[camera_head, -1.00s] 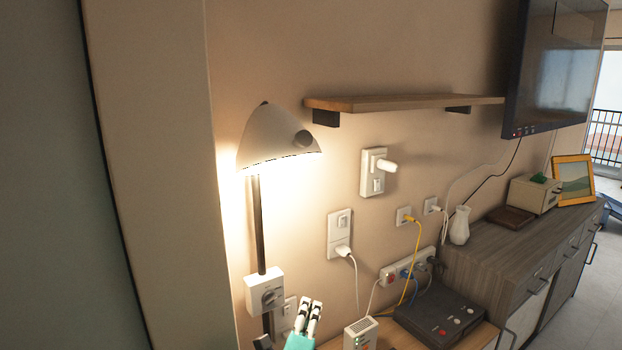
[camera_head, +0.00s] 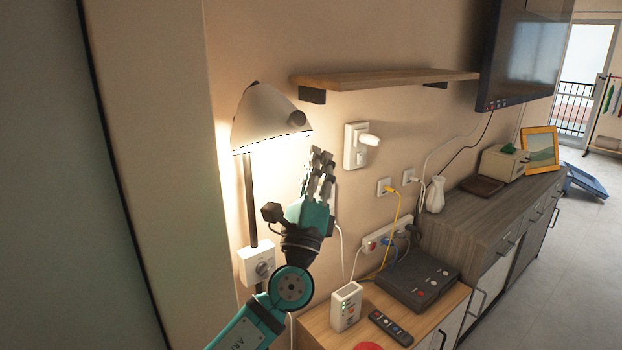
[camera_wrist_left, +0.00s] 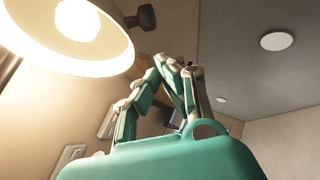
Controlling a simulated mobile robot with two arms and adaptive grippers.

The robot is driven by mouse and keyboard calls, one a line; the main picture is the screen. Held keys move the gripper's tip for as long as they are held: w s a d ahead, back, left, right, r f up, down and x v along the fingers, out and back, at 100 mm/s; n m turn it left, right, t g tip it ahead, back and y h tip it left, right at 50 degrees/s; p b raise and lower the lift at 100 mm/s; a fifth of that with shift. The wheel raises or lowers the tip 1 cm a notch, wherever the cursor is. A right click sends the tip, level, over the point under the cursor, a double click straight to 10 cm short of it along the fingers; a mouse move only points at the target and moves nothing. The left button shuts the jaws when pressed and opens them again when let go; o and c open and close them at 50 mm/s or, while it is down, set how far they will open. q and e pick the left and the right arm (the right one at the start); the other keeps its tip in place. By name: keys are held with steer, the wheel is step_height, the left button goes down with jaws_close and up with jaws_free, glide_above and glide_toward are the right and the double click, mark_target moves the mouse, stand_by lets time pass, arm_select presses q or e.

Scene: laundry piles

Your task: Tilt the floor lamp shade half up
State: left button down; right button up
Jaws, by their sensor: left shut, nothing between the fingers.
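The floor lamp's white dome shade (camera_head: 268,115) is lit and faces down on its dark pole (camera_head: 251,195) near the wall. My right gripper is not in view.
A wooden shelf (camera_head: 385,79) juts from the wall above right of the gripper. A wall switch with a white plug (camera_head: 357,146) is close to its right. A control box (camera_head: 257,262) is on the pole. A cabinet with a black device (camera_head: 418,283) stands below right.

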arm_select(q)
steer(key=a+r+p, duration=0.1)
steer(key=w+r+p, duration=0.1)
steer(key=r, duration=0.1)
steer(key=shift+w+a, duration=0.15)
steer(key=shift+a, duration=0.25)
steer(key=shift+d, duration=0.1)
step_height(320, 180, up, 2)
steer(key=shift+n+y+p, duration=0.7)
steer(key=shift+y+p, duration=0.1)
steer(key=shift+p, duration=0.35)
steer(key=shift+f, duration=0.1)
